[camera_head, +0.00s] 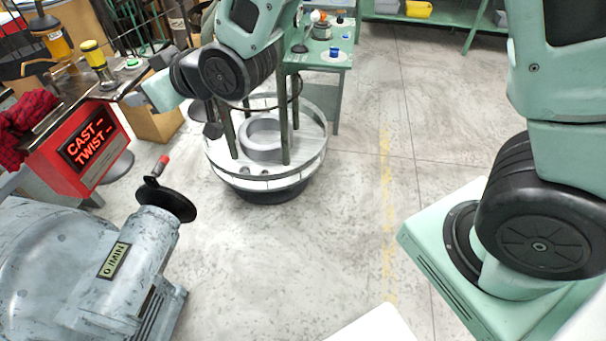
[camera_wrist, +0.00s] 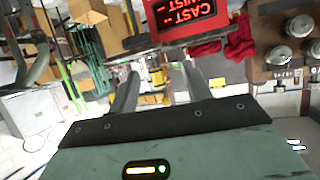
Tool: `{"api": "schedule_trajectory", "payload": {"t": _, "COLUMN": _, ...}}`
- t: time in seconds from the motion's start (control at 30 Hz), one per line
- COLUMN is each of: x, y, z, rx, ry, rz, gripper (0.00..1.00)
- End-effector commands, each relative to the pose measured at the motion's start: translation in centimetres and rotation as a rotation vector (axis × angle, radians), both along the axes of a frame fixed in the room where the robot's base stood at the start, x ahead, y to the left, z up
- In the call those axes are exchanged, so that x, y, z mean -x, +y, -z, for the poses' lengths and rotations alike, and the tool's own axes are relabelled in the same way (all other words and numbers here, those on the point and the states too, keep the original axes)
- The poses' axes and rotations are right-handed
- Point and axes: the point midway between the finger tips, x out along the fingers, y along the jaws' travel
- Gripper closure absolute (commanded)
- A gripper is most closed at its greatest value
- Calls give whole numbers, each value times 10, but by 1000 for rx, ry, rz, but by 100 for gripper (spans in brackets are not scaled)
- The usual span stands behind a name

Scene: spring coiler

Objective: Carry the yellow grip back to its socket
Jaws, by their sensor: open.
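A yellow grip (camera_head: 95,57) with a dark band stands on the bench at the upper left of the head view. A second yellow-orange upright piece (camera_head: 54,38) with a dark top stands behind it to the left; I cannot tell for sure which is the task's grip. Its socket cannot be made out. My gripper (camera_wrist: 160,72) is open, its two grey fingers apart with nothing held between them in the wrist view. In the head view it is at the bench's right edge, to the right of the nearer yellow piece. I see no yellow grip in the wrist view.
A round stand (camera_head: 262,180) is on the floor; floor at centre is clear.

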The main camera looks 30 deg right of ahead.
Motion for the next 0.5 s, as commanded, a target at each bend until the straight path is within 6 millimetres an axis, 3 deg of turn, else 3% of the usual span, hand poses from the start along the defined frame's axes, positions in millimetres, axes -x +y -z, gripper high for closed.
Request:
{"api": "schedule_trajectory", "payload": {"t": 0.17, "x": 78, "y": -28, "z": 16, "rx": 207, "ry": 289, "rz": -23, "gripper": 51}}
{"api": "schedule_trajectory", "payload": {"t": 0.4, "x": 200, "y": -91, "z": 31, "rx": 498, "ry": 661, "rz": -45, "gripper": 51}}
{"api": "schedule_trajectory", "payload": {"t": 0.5, "x": 240, "y": -115, "z": 32, "rx": 593, "ry": 774, "rz": -49, "gripper": 51}}
